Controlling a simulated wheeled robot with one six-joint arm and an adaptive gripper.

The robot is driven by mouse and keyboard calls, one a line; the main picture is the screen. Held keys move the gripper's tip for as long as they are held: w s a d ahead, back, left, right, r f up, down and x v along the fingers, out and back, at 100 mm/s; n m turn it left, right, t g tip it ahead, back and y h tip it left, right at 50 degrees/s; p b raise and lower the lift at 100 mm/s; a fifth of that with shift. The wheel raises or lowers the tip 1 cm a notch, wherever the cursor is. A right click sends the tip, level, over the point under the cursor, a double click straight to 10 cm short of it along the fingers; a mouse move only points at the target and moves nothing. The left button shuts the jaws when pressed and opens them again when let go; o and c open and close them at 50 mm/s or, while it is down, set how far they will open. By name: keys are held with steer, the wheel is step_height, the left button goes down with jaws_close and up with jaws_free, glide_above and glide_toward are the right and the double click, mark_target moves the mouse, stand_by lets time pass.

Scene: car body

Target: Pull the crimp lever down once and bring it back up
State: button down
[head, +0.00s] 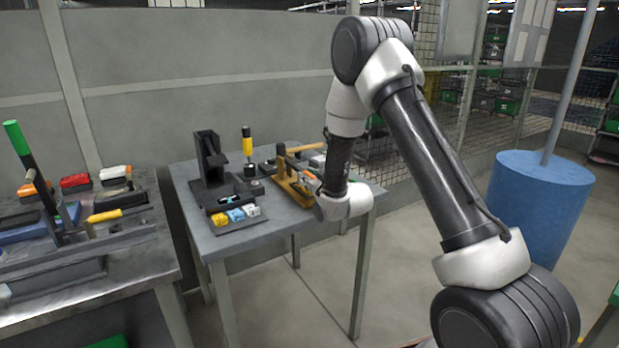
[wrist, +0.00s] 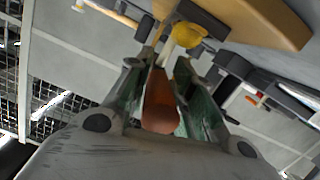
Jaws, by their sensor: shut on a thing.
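The crimp lever's orange-red grip (wrist: 160,104) runs between the green-lined fingers in the wrist view. My gripper (wrist: 158,72) is shut on this grip. In the head view my wrist and forearm cover most of the gripper and lever, so the lever's exact angle is hard to tell.
A black press-like fixture (head: 207,165) stands on the table's left half, with a small tray of yellow, blue and white parts (head: 235,214) in front. A yellow-and-black upright handle (head: 247,141) stands behind. A second bench (head: 90,285) is at left; a blue barrel (head: 535,205) is at right.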

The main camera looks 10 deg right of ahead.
steer(key=shift+f, duration=0.1)
steer(key=c, duration=1.3)
jaws_free()
steer(key=shift+o, duration=0.2)
steer(key=v, duration=1.2)
